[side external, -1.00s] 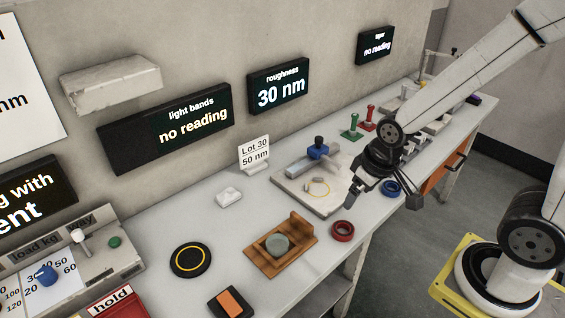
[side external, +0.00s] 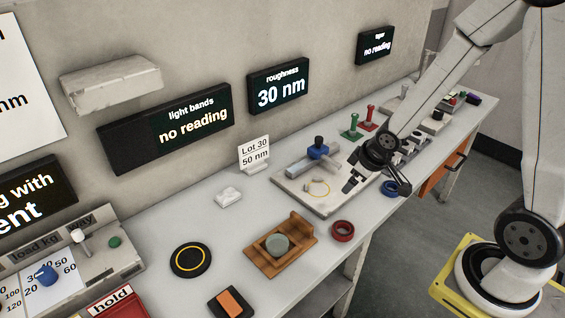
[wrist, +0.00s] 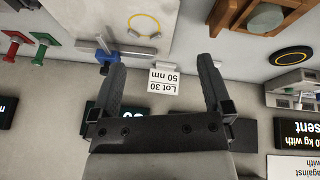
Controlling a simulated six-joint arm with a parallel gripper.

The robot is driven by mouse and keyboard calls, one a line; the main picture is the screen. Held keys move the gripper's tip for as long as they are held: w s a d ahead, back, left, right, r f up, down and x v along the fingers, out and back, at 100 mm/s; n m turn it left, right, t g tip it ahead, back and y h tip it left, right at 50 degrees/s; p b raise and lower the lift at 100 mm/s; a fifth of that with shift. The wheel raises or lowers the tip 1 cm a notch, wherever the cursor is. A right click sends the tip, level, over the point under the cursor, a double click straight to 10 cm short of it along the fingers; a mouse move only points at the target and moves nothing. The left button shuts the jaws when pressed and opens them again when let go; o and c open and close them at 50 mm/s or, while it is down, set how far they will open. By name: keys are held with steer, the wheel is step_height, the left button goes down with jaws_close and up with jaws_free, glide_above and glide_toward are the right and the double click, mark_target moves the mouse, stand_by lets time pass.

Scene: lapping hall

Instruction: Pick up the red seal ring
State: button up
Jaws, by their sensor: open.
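The red seal ring (side external: 343,231) lies flat on the bench near its front edge, right of the wooden fixture, in the side external view. It is not visible in the wrist view. My gripper (side external: 373,184) is above the bench, up and to the right of the ring in the picture and apart from it. The two fingers are spread with nothing between them; in the wrist view my gripper (wrist: 162,64) is also open and empty.
A blue ring (side external: 390,188) lies close by the gripper. The wooden fixture (side external: 298,221) holds a grey-green disc (side external: 277,243). A pale plate (side external: 330,204) with a yellow circle and a blue-topped tool lies behind. A black disc (side external: 190,276) is further left.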

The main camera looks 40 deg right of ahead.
mark_target(359, 234)
steer(key=d+f+n+t+y, duration=0.1)
steer(key=d+f, duration=0.1)
steer(key=f, duration=0.1)
steer(key=w+d+f+n+t+y, duration=0.1)
steer(key=d+f+n, duration=0.1)
steer(key=f, duration=0.1)
steer(key=w+d+f+n+y, duration=0.1)
steer(key=d+f, duration=0.1)
steer(key=f, duration=0.1)
steer(key=shift+w+f+t, duration=0.15)
steer(key=shift+t, duration=0.25)
steer(key=s+f+y, duration=0.1)
steer(key=s+f+n+t+y, duration=0.1)
steer(key=s+f+y, duration=0.1)
steer(key=f+y, duration=0.1)
steer(key=shift+a+n, duration=0.2)
steer(key=shift+n, duration=0.2)
steer(key=s+y, duration=0.1)
steer(key=s+a+f+t+y, duration=0.1)
steer(key=s+y, duration=0.1)
steer(key=s, duration=0.1)
steer(key=shift+a+f+n+t, duration=0.25)
steer(key=shift+a+n+t, duration=0.05)
steer(key=shift+a+n, duration=0.1)
steer(key=shift+s+a+y, duration=0.25)
steer(key=shift+s+y, duration=0.3)
steer(key=shift+y, duration=0.15)
steer(key=shift+x, duration=1.3)
steer(key=shift+w, duration=0.15)
